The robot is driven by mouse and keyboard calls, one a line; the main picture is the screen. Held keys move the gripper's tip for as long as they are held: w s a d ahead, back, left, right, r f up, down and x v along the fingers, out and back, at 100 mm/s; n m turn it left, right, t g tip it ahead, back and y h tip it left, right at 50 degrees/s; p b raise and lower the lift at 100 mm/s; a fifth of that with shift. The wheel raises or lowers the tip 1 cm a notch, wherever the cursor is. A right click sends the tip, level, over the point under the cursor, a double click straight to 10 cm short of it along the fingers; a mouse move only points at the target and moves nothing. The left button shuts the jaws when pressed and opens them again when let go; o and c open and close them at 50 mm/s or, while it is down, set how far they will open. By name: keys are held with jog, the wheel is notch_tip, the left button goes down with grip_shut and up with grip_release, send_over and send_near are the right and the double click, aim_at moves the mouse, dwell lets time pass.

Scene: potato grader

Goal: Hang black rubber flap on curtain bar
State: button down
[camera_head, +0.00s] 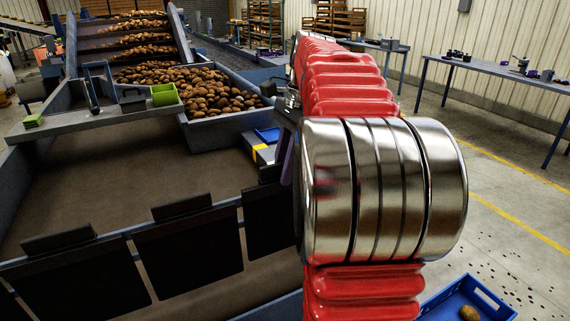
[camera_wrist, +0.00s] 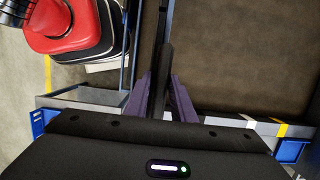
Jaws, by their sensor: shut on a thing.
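My gripper (camera_wrist: 160,97) has purple fingers and is shut on a black rubber flap (camera_wrist: 163,72), seen nearly edge-on between them in the wrist view. In the head view, the fingers (camera_head: 287,158) are partly hidden behind my arm, just above a black flap (camera_head: 270,222) that appears to be the held one. This flap is at the right end of the visible curtain bar (camera_head: 119,234). I cannot tell whether its top is over the bar or only beside it. Two other black flaps (camera_head: 190,256) (camera_head: 82,284) hang from the bar to the left.
A brown conveyor belt (camera_head: 120,175) lies behind the bar. A potato-filled hopper (camera_head: 228,128) stands at the back. A blue crate (camera_head: 440,306) with a potato sits on the floor at lower right. A worktable (camera_head: 500,71) with tools stands at right, beyond open floor.

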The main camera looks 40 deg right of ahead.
jog(key=shift+d+x, duration=0.2)
jog(key=shift+x, duration=0.7)
jog(key=shift+f, duration=0.15)
jog(key=c, duration=1.4)
grip_release()
jog(key=shift+c, duration=0.2)
jog(key=shift+v, duration=6.9)
